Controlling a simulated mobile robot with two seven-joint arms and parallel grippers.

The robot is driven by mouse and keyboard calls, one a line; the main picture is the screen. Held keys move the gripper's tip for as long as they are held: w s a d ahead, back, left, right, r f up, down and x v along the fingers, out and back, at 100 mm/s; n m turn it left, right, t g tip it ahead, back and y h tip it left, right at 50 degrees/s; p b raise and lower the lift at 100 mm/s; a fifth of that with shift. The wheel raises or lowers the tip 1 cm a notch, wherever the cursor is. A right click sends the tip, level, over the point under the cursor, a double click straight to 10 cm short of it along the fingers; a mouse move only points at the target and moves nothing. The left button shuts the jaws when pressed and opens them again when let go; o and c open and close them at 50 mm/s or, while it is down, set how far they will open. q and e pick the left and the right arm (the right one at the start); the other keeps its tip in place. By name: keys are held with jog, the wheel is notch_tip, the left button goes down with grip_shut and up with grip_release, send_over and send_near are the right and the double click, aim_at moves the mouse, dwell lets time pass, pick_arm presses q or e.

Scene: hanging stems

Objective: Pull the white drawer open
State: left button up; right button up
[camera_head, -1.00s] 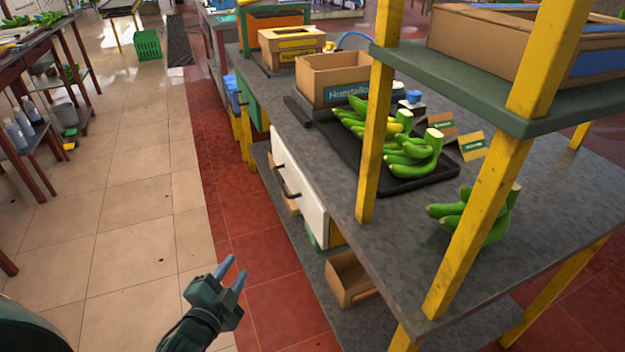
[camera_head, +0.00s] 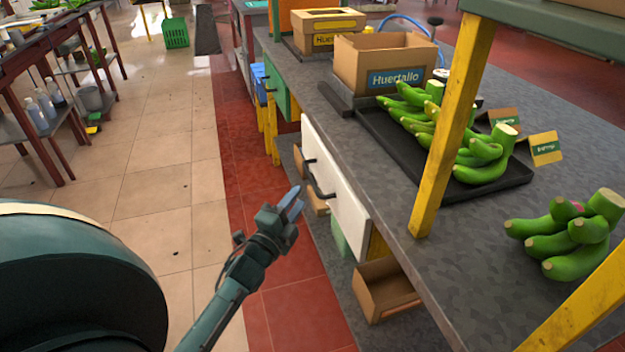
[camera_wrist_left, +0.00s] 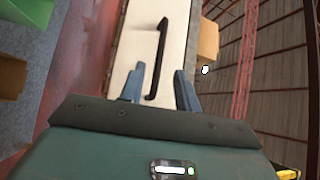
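The white drawer (camera_head: 336,190) is set under the front edge of the grey table and looks closed. Its front carries dark bar handles, one of them (camera_head: 318,188) near the middle. My left gripper (camera_head: 293,200) is in front of the drawer, just short of that handle. In the left wrist view the two blue-grey fingers (camera_wrist_left: 157,84) stand apart on either side of the black handle's (camera_wrist_left: 158,60) near end, against the white drawer front (camera_wrist_left: 128,42). I cannot tell whether they touch it. My right gripper is not in view.
The grey table (camera_head: 396,255) has yellow legs (camera_head: 455,125) and bears green bananas (camera_head: 485,160) on a black tray. An open cardboard box (camera_head: 385,290) sits on the lower shelf below the drawer. The tiled floor to the left (camera_head: 160,200) is clear.

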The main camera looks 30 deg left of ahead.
aim_at(311, 177)
pick_arm(q)
jog(key=w, duration=0.5)
jog(key=w+r, duration=0.1)
jog(key=w, duration=0.2)
jog(key=shift+a+b, duration=0.35)
grip_shut()
